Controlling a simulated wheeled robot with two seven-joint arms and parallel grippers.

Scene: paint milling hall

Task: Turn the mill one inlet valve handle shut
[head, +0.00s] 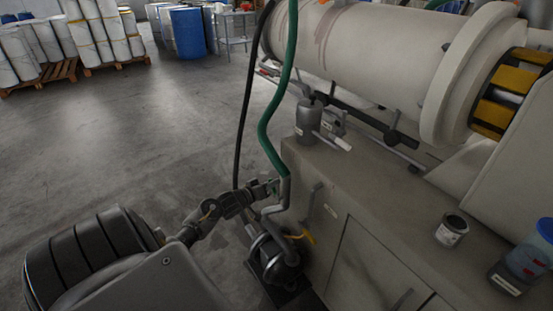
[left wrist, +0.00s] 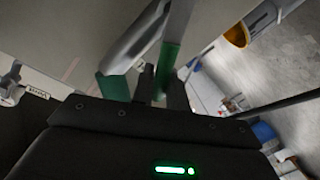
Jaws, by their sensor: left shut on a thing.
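My left gripper (head: 268,188) reaches in from the left to the upright inlet pipe (head: 284,192) at the front of the mill cabinet. It is shut on the inlet valve handle, of which a small green part (head: 274,184) shows at the fingertips; the fingers hide most of it. In the left wrist view, the fingers (left wrist: 161,88) close around a green piece (left wrist: 167,62), beside a grey pipe (left wrist: 130,42). I cannot tell the handle's exact angle. My right gripper is not in view.
A green hose (head: 275,110) and a black hose (head: 246,110) hang close by the gripper. A pump (head: 275,258) with a yellow lever (head: 304,237) stands below. A can (head: 452,230) stands on the cabinet (head: 375,190).

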